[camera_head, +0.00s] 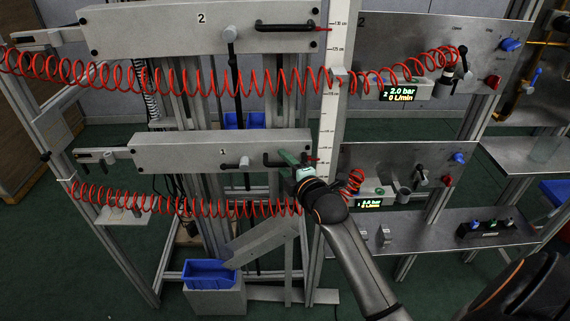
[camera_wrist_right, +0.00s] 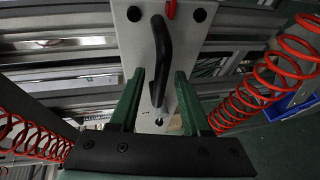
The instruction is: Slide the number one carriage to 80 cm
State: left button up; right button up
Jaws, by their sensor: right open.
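The number one carriage (camera_head: 190,153) is the lower grey plate, marked 1, with a black handle (camera_head: 270,160) near its right end. My right gripper (camera_head: 290,158) is at that handle. In the right wrist view its green fingers (camera_wrist_right: 159,74) are open, one on each side of the black handle (camera_wrist_right: 161,50), with gaps visible. The handle is not clamped. A vertical scale (camera_head: 329,130) stands just right of the carriage; its marks beside the lower carriage are too small to read. A red pointer (camera_wrist_right: 171,9) shows by the plate's end. My left gripper is not in view.
The number two carriage (camera_head: 160,30) sits above, with its own handle (camera_head: 285,26). Red coiled hoses (camera_head: 130,203) run below both carriages. Panels with displays (camera_head: 403,92) stand at right. A blue bin (camera_head: 208,272) is low at left.

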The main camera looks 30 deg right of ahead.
grip_shut()
dwell(0.3)
dwell(1.1)
